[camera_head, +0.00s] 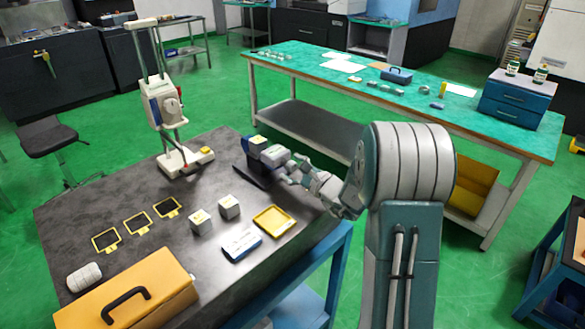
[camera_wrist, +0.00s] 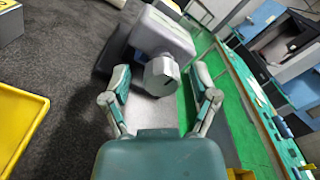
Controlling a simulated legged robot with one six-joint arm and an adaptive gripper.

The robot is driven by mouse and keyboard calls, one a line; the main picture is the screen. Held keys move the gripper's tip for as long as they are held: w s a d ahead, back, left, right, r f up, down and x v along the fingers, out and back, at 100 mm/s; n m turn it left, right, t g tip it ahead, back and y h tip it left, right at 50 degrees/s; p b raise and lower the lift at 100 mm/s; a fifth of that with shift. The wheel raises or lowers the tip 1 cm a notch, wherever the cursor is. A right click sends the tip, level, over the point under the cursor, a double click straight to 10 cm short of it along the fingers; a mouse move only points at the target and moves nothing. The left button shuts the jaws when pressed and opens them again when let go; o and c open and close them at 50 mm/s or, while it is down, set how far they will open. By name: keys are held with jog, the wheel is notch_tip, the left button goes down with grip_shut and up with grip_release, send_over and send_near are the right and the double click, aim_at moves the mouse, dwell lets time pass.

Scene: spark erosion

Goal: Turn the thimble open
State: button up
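The thimble (camera_wrist: 161,76) is a light grey faceted knob with a short dark mark, on the near end of a grey block-like device (camera_wrist: 160,35). In the head view the device (camera_head: 274,156) sits at the far right of the dark table, against a dark blue part with a yellow top. My gripper (camera_wrist: 160,88) is open in the wrist view, one finger to each side of the thimble, with visible gaps. In the head view my gripper (camera_head: 296,171) is just right of the device, and the thimble is hard to make out between the fingers.
On the dark table (camera_head: 140,190) are a yellow tray (camera_head: 273,221), a blue-and-white case (camera_head: 242,244), two small grey blocks (camera_head: 229,207) and a yellow toolbox (camera_head: 128,294). A white stand (camera_head: 165,100) rises behind. A green bench (camera_head: 390,92) is beyond.

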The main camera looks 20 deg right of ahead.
jog(key=shift+s, duration=0.1)
jog(key=v, duration=1.1)
jog(key=shift+s+d, duration=0.2)
jog(key=shift+s, duration=0.15)
jog(key=shift+f, duration=0.15)
jog(key=s+a+r+n+g+y, duration=0.2)
jog(key=s+a+n+g, duration=0.45)
jog(key=a, duration=0.35)
jog(key=s+a+r+n+g+y, duration=0.1)
jog(key=s+a+r+n+g, duration=0.1)
jog(key=s+a+n+g, duration=0.6)
jog(key=s+d+r+n+t+h, duration=0.1)
jog(key=s+r+n+t+h, duration=0.2)
jog(key=s+n+h, duration=0.5)
jog(key=shift+s+r+n+h, duration=0.3)
jog(key=shift+s+n+h, duration=0.05)
jog(key=shift+n+h, duration=0.55)
